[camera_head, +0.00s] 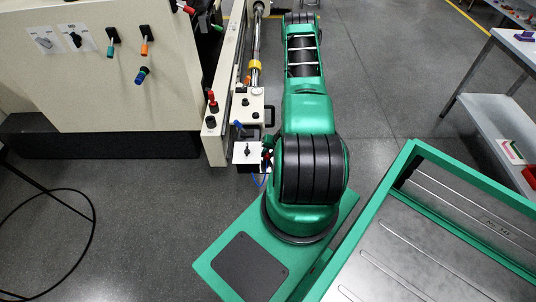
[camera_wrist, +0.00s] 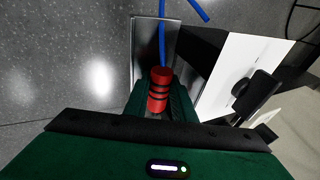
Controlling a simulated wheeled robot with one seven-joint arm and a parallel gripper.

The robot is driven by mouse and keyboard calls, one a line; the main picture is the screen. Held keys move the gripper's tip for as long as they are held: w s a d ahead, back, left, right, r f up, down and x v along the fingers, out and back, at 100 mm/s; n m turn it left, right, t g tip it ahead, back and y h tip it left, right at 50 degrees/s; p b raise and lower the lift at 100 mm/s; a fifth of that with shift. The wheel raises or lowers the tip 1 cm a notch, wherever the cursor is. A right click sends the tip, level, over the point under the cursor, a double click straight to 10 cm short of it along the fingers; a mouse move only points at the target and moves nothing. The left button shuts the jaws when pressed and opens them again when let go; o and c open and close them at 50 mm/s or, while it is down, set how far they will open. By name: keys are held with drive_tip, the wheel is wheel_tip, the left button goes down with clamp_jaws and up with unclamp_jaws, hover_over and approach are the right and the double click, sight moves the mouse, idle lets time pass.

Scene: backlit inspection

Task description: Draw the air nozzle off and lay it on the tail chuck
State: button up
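The air nozzle appears to be the red cylinder with black bands (camera_wrist: 159,90) in the wrist view, with a blue hose (camera_wrist: 162,42) running away behind it. My gripper (camera_wrist: 160,100) has its dark green fingers close along both sides of the red cylinder and looks shut on it. In the head view my gripper is mostly hidden behind my arm. The blue hose (camera_head: 262,181) hangs there beside a white plate (camera_head: 242,153) at the machine's near end. I cannot tell for certain which part is the tail chuck; a shaft with a yellow collar (camera_head: 255,65) runs along the machine.
A green-framed metal tray (camera_head: 440,240) is at lower right. A workbench (camera_head: 505,100) is at far right. A black cable loop (camera_head: 92,215) lies on the open floor at left.

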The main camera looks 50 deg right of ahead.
drive_tip(key=shift+o, duration=0.6)
drive_tip(key=shift+s+d+r, duration=0.2)
drive_tip(key=shift+s+r, duration=0.05)
drive_tip(key=shift+s, duration=0.2)
drive_tip(key=a+v, duration=0.1)
drive_tip(key=v, duration=0.8)
drive_tip(key=shift+d+r, duration=0.35)
drive_tip(key=shift+r, duration=0.15)
drive_tip(key=shift+w+r, duration=0.1)
drive_tip(key=w+a+r+n+g, duration=0.1)
drive_tip(key=a+r+n+g, duration=0.15)
drive_tip(key=r, duration=1.15)
drive_tip(key=w+a+r+n+g, duration=0.15)
drive_tip(key=a+r, duration=0.25)
drive_tip(key=r, duration=1.1)
drive_tip(key=s+a+r+g+h, duration=0.1)
drive_tip(key=s+a+r, duration=1.3)
drive_tip(key=s+r, duration=0.3)
wheel_tip(320, 180, up, 2)
drive_tip(key=shift+a+r, duration=0.15)
drive_tip(key=shift+r, duration=0.05)
